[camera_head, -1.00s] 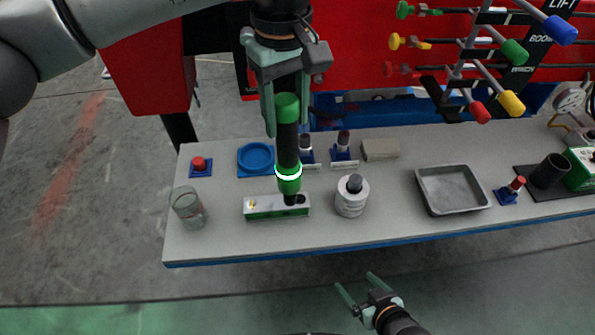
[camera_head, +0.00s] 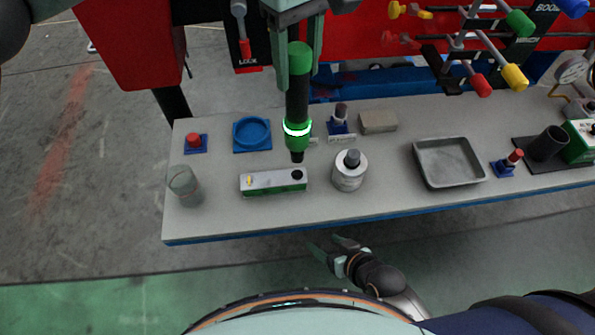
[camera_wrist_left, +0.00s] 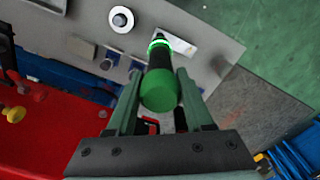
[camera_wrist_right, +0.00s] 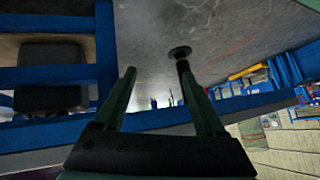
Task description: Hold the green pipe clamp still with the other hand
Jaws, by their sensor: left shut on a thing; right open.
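My left gripper (camera_head: 300,78) is shut on a green and black rod-shaped tool (camera_head: 297,105) with a lit ring. The tool hangs upright, its dark tip just behind a white-topped green block (camera_head: 273,181) with a dark hole at its right end. The left wrist view shows the tool's green end (camera_wrist_left: 160,92) between the fingers. My right gripper (camera_head: 327,244) is open and empty in front of the table's front edge, apart from everything on it. A green box (camera_head: 581,141) stands at the far right, partly cut off. I cannot tell which green thing is the pipe clamp.
On the grey table (camera_head: 400,190) stand a glass (camera_head: 184,185), a blue round dish (camera_head: 252,134), a white canister (camera_head: 349,173), a metal tray (camera_head: 449,162) and a black cylinder (camera_head: 546,145). Red and blue knobs stick out behind. In the right wrist view a blue frame (camera_wrist_right: 50,75) is close.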

